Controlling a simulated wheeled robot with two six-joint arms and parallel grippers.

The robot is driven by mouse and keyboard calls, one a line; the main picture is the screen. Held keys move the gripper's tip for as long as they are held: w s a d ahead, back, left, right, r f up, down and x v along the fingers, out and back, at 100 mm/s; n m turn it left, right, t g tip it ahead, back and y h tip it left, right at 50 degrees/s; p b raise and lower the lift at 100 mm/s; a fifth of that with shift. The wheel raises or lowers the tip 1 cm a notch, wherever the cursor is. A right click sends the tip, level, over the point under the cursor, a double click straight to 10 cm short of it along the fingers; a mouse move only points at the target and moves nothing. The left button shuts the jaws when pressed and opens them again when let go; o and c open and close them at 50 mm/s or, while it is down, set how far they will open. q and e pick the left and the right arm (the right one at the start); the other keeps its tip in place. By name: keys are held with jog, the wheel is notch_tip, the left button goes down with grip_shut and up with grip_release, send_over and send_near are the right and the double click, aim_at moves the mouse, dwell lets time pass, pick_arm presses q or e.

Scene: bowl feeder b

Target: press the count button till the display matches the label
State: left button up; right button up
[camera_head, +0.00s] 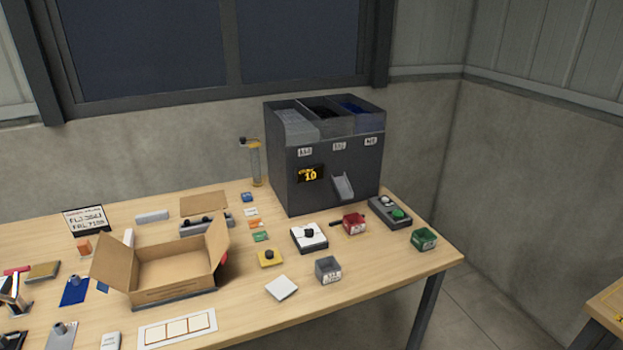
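The dark bowl feeder (290,185) stands at the back right of the table. Its small display (310,174) shows yellow digits that look like 10, with a smaller yellow line above. Three small white labels, left (305,152), middle (339,146) and right (371,141), sit under its bins; their print is too small to read. A grey button box (381,214) lies right of the feeder with a green button (398,213) and a pale button (386,200). Which button is for count cannot be read.
A metal chute (343,187) projects from the feeder's front. A grey bin (328,270), red bin (354,223) and green bin (424,239) stand nearby. An open cardboard box (175,277) and a printed sign (86,219) are at left.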

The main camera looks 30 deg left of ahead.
dwell(0.4)
pick_arm(q)
grip_shut()
dwell(1.6)
